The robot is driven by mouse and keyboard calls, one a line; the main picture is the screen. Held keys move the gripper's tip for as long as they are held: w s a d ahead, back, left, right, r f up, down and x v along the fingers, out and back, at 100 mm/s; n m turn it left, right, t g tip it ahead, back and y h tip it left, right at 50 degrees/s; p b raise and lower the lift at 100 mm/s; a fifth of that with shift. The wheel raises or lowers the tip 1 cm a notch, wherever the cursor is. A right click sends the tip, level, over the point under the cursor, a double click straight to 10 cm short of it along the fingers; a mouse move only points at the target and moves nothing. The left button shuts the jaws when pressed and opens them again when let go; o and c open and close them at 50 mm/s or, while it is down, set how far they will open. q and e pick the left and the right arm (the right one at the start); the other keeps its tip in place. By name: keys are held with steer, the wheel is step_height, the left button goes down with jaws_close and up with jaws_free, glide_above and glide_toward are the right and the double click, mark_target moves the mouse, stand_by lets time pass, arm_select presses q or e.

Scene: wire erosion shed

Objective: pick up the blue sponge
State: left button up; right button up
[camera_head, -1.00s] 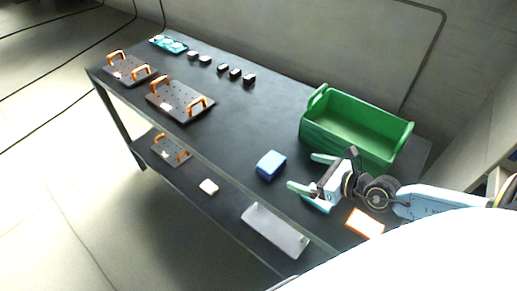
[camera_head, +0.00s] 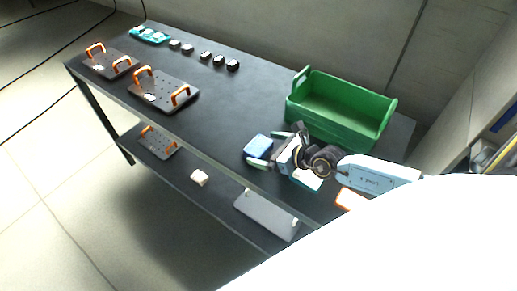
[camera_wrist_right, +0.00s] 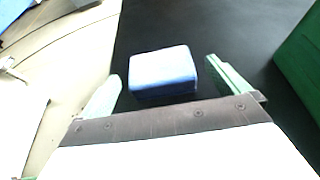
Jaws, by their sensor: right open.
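The blue sponge (camera_head: 258,147) lies on the dark table top near its front edge. My right gripper (camera_head: 272,149) is beside it on its right, with the fingers reaching toward it. In the right wrist view the sponge (camera_wrist_right: 163,73) sits ahead of and between the two open fingers of my right gripper (camera_wrist_right: 168,82). The gap between the fingers holds nothing else, and the sponge looks apart from both fingers. In the head view the gripper hides a little of the sponge's right side. My left gripper is not in view.
A green crate (camera_head: 338,131) stands right behind my right gripper. Perforated plates with orange handles (camera_head: 163,92) and several small dark blocks (camera_head: 205,55) are on the table's left part.

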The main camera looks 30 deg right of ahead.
steer(key=shift+x, duration=1.45)
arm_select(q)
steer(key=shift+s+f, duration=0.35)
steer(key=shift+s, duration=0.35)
arm_select(e)
steer(key=c, duration=1)
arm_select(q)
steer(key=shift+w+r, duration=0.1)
arm_select(e)
steer(key=shift+r, duration=0.1)
